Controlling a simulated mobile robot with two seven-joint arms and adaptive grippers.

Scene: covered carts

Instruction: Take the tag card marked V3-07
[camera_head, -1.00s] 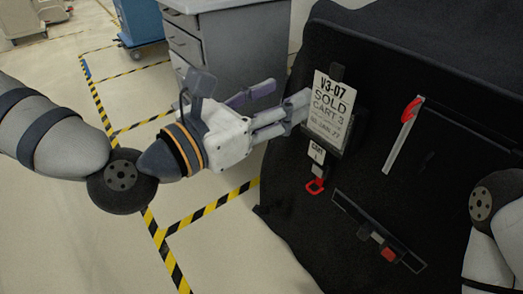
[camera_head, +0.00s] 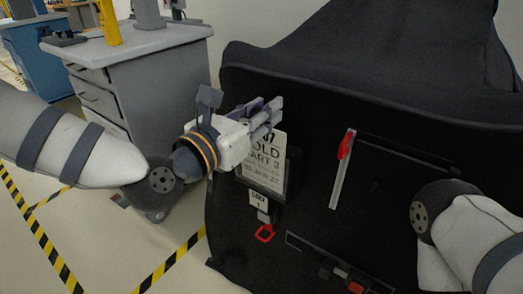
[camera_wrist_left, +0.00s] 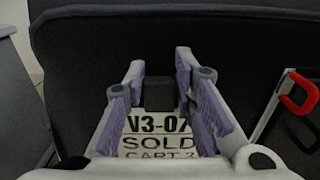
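The white tag card (camera_head: 262,170) marked V3-07, SOLD, CART 3 hangs upright in a dark holder on the black covered cart (camera_head: 330,110). My left gripper (camera_head: 268,112) is at the card's top edge and hides part of its top line in the head view. In the left wrist view the left gripper (camera_wrist_left: 160,65) is open. Its purple-padded fingers stand either side of a black clip (camera_wrist_left: 160,93) above the card (camera_wrist_left: 160,143), with gaps visible. The card is not gripped. My right arm shows at the right of the head view; its gripper is out of view.
A small white tag (camera_head: 258,200) with a red loop (camera_head: 264,233) hangs below the card. A red-topped white strip (camera_head: 341,170) hangs to the right, also partly in the wrist view. A dark bar (camera_head: 335,262) sits lower. A grey drawer cabinet (camera_head: 120,75) stands left.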

